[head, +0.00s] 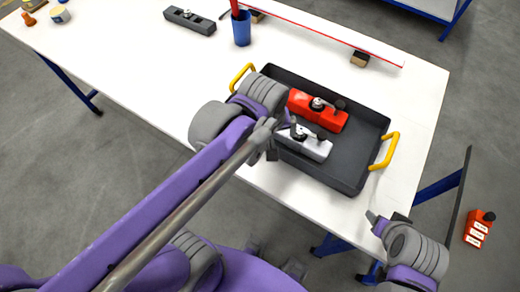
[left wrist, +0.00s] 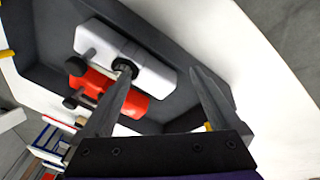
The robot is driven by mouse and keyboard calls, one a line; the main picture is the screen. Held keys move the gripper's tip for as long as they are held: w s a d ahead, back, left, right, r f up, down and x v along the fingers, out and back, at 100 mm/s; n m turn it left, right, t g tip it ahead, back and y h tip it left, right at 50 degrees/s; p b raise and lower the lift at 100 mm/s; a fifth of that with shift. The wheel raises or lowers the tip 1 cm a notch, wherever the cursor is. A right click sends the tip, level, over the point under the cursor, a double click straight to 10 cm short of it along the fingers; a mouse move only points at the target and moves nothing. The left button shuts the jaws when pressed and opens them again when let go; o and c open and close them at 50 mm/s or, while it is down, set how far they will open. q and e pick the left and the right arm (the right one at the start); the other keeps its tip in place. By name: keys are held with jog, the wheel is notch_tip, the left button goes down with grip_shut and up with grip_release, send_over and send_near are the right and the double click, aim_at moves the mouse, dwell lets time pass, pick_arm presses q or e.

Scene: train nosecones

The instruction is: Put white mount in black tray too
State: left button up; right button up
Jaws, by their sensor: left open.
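The white mount (head: 308,146) lies inside the black tray (head: 350,180), beside the red mount (head: 318,110), near the tray's front left part. The white mount also shows in the left wrist view (left wrist: 150,69), with the red mount (left wrist: 120,98) beside it. My left gripper (head: 274,142) is at the left end of the white mount, partly hiding it.
The tray has yellow handles (head: 390,150) at both ends. A blue cup (head: 241,28) and a grey block with a fitting (head: 189,20) stand farther back. A long red-edged strip (head: 330,35) lies along the back. A red object (head: 478,230) is low at the right. The left tabletop is mostly clear.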

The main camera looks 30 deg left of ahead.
pick_arm(q)
jog(key=s+f+m, duration=0.1)
jog(key=m, duration=0.1)
jog(key=s+a+f+m+t, duration=0.1)
jog(key=s+f+m, duration=0.1)
jog(key=m, duration=0.1)
jog(key=s+a+f+m+t, duration=0.1)
jog(key=s+f+m, duration=0.1)
jog(key=shift+s+a+f+m, duration=0.15)
jog(key=shift+s+m, duration=0.1)
jog(key=shift+m, duration=0.05)
